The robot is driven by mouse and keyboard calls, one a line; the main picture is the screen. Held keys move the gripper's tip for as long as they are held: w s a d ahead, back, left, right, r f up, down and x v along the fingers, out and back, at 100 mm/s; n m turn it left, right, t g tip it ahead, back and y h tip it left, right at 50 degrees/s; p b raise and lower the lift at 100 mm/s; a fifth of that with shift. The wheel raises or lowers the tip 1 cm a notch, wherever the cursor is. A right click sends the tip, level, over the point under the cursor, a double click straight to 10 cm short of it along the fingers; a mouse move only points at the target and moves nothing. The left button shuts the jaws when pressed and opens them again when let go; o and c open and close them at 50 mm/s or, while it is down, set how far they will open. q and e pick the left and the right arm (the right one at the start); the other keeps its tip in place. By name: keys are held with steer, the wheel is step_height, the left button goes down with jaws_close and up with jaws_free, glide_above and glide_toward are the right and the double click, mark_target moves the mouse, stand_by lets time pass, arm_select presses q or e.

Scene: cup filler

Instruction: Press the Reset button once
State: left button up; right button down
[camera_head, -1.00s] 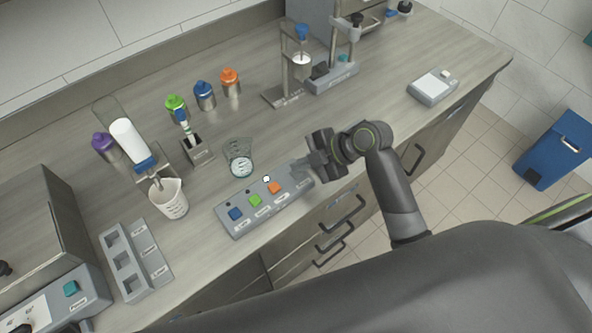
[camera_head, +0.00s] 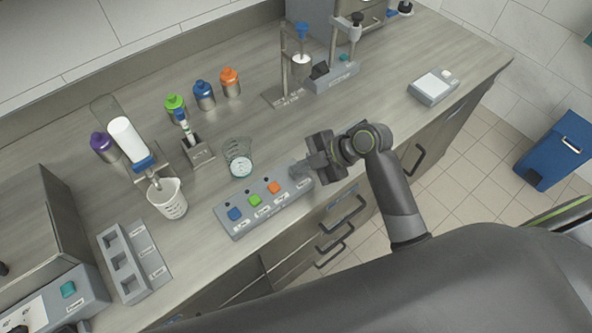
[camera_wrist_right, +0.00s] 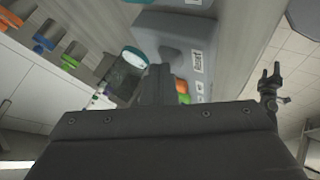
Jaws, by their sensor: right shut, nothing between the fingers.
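A grey button box (camera_head: 240,226) lies near the counter's front edge. It carries a blue button (camera_head: 235,213), a green button (camera_head: 254,201) and an orange button (camera_head: 274,187), each with a label too small to read. In the right wrist view my gripper (camera_wrist_right: 157,70) is shut in front of the box (camera_wrist_right: 180,32), with the orange button (camera_wrist_right: 182,86) partly showing. I cannot tell whether the fingertips touch anything. My left gripper is not in view.
A clear beaker (camera_head: 238,160) stands just behind the box. A white cup (camera_head: 168,199) and a grey slotted rack (camera_head: 123,264) are to the left. Several capped bottles stand further back. A small scale (camera_head: 433,87) is at the right, with bare counter around it.

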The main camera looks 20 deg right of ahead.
steer(key=shift+r+p, duration=0.75)
steer(key=shift+r, duration=0.15)
step_height(320, 180, up, 5)
steer(key=p, duration=0.4)
stand_by(0.8)
